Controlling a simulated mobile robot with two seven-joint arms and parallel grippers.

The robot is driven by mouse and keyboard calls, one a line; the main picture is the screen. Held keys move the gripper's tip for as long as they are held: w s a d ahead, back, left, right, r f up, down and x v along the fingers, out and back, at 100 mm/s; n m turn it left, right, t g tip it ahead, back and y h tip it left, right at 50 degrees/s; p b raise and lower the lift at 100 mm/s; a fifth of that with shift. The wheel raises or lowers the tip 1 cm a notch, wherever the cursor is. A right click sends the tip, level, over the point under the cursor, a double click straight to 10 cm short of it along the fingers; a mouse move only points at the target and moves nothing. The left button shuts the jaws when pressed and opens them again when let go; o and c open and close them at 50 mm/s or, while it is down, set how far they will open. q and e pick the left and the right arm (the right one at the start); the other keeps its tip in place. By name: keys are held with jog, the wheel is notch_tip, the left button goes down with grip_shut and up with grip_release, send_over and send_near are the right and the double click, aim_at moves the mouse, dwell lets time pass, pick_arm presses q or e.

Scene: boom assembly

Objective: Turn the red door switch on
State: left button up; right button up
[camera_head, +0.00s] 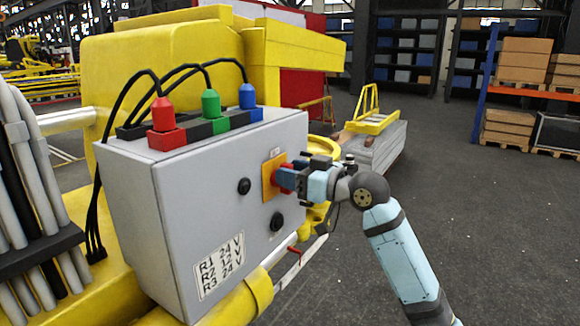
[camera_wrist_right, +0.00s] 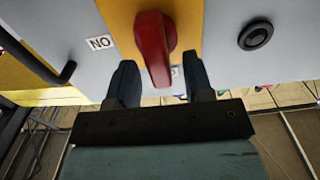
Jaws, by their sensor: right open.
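The red door switch (camera_wrist_right: 154,45) is a red handle on a yellow-orange plate (camera_wrist_right: 120,18). The plate also shows on the grey box's right face in the head view (camera_head: 267,184). In the wrist view the handle points down toward my right gripper, tilted slightly. My right gripper (camera_head: 291,179) is at the switch and hides much of it in the head view. In the wrist view its two dark fingers (camera_wrist_right: 160,82) are apart, one on each side of the handle's lower end, with gaps on both sides. My left gripper is not in view.
The grey box (camera_head: 140,215) carries red (camera_head: 163,115), green (camera_head: 211,104) and blue (camera_head: 247,97) plugs with black cables on top. A label (camera_wrist_right: 100,43) reads "NO" in the wrist view. Open floor lies at right.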

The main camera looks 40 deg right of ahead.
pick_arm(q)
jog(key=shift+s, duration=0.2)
pick_arm(e)
jog(key=shift+w+a, duration=0.15)
jog(key=shift+w, duration=0.15)
